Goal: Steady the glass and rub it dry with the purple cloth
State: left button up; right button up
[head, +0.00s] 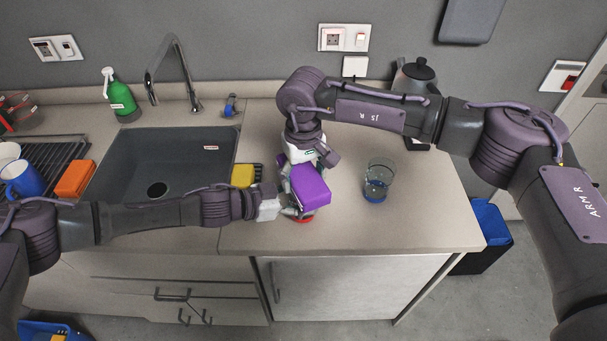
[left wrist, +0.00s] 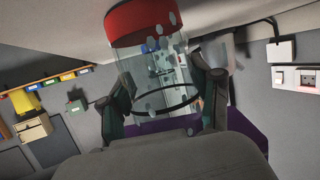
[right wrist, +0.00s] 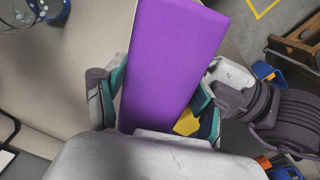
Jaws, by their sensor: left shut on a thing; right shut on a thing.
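The glass with a red base (head: 300,219) stands on the counter, mostly hidden in the head view by the cloth and grippers. The left wrist view shows its clear wall (left wrist: 150,75) with pale droplet-like spots and a dark ring. My left gripper (head: 285,207) is shut around this glass from the left, one finger on each side. My right gripper (head: 306,165) is shut on the purple cloth (head: 312,188), a thick folded block, held right at the glass. Whether the cloth touches the glass is hard to tell. The cloth fills the middle of the right wrist view (right wrist: 175,55).
A second glass with a blue base (head: 376,188) stands on the counter to the right. A yellow block (head: 242,176) lies left of the grippers by the sink (head: 160,165). A kettle (head: 414,75) stands at the back. The front right counter (head: 420,225) is clear.

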jog(key=shift+f, duration=0.4)
jog(key=shift+s, duration=0.15)
jog(key=shift+s+d, duration=0.5)
jog(key=shift+s, duration=0.35)
jog(key=shift+w+a, duration=0.3)
jog(key=shift+w, duration=0.35)
jog(key=shift+w+a, duration=0.35)
jog(key=shift+w, duration=0.35)
jog(key=shift+w+a, duration=0.3)
jog(key=shift+w, duration=0.35)
jog(key=shift+s+d, duration=0.3)
jog(key=shift+s, duration=0.35)
jog(key=shift+s+d, duration=0.3)
jog(key=shift+s, duration=0.4)
jog(key=shift+s+d, duration=0.3)
jog(key=shift+s, duration=0.35)
jog(key=shift+w+a, duration=0.3)
jog(key=shift+w, duration=0.35)
jog(key=shift+w+a, duration=0.3)
jog(key=shift+w, duration=0.35)
jog(key=shift+w+a, duration=0.3)
jog(key=shift+w, duration=0.35)
jog(key=shift+s+d, duration=0.3)
jog(key=shift+s, duration=0.35)
jog(key=shift+s+d, duration=0.35)
jog(key=shift+s, duration=0.3)
jog(key=shift+s+d, duration=0.3)
jog(key=shift+s, duration=0.35)
jog(key=shift+r, duration=3.55)
